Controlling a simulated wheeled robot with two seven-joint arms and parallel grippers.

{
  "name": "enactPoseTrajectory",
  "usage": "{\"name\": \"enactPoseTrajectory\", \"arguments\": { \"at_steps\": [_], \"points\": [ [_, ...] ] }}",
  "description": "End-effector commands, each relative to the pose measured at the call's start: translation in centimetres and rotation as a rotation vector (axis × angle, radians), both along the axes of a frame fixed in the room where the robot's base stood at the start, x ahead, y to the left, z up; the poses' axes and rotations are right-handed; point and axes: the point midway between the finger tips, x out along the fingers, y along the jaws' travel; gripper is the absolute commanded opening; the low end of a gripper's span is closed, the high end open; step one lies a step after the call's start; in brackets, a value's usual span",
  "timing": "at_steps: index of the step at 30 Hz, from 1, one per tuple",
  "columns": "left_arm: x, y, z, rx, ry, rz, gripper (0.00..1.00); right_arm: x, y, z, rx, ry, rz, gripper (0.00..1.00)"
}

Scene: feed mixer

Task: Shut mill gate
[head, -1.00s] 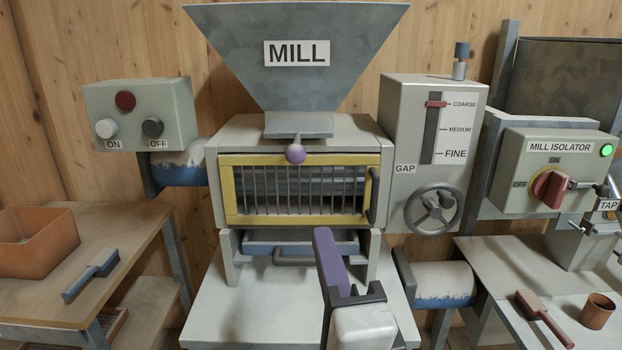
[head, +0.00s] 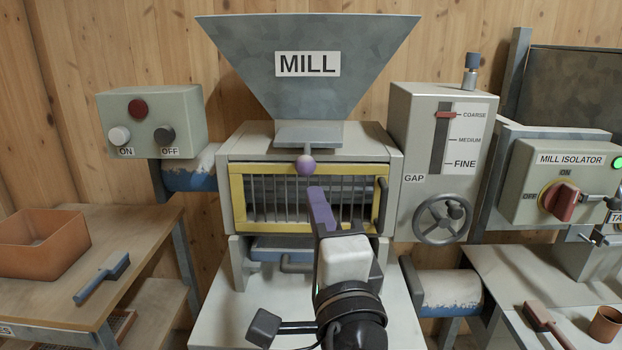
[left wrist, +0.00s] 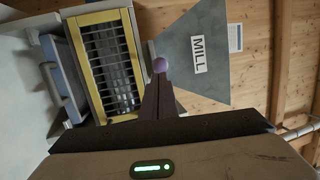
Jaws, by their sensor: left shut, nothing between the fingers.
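The mill (head: 310,143) stands in the middle under its grey hopper. At the hopper's foot is a grey gate plate (head: 308,133) with a purple ball knob (head: 305,165) at its front. The knob also shows in the left wrist view (left wrist: 160,65). My left gripper (head: 316,192) has purple fingers, shut and empty, pointing up in front of the yellow-framed grille. Its tips (left wrist: 159,82) lie just below the knob in both views; I cannot tell whether they touch it. My right gripper is not in view.
The yellow-framed grille (head: 235,202) is behind my left gripper. A gap box with a handwheel (head: 442,218) stands right of the mill, and the mill isolator (head: 520,190) further right. An ON/OFF box (head: 185,107) is at left. A bin (head: 40,262) and brush lie on the left bench.

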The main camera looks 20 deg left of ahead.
Motion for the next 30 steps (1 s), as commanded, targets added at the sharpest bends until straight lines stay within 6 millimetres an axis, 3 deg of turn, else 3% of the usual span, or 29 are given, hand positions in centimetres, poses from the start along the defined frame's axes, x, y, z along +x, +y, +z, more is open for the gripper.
{"name": "enactPoseTrajectory", "arguments": {
  "at_steps": [3,9,25,30],
  "points": [
    [2.0,1.1,0.7,0.004,0.0,0.004,0.0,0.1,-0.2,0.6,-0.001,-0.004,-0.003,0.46],
    [4.0,2.1,1.0,0.002,0.001,0.002,0.0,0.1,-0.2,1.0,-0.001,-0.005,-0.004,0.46],
    [5.1,2.6,1.0,0.0,0.001,0.002,0.0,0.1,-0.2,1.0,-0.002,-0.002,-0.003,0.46],
    [8.4,3.9,0.9,0.001,0.002,0.011,0.0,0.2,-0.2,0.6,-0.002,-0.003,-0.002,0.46]
  ]
}}
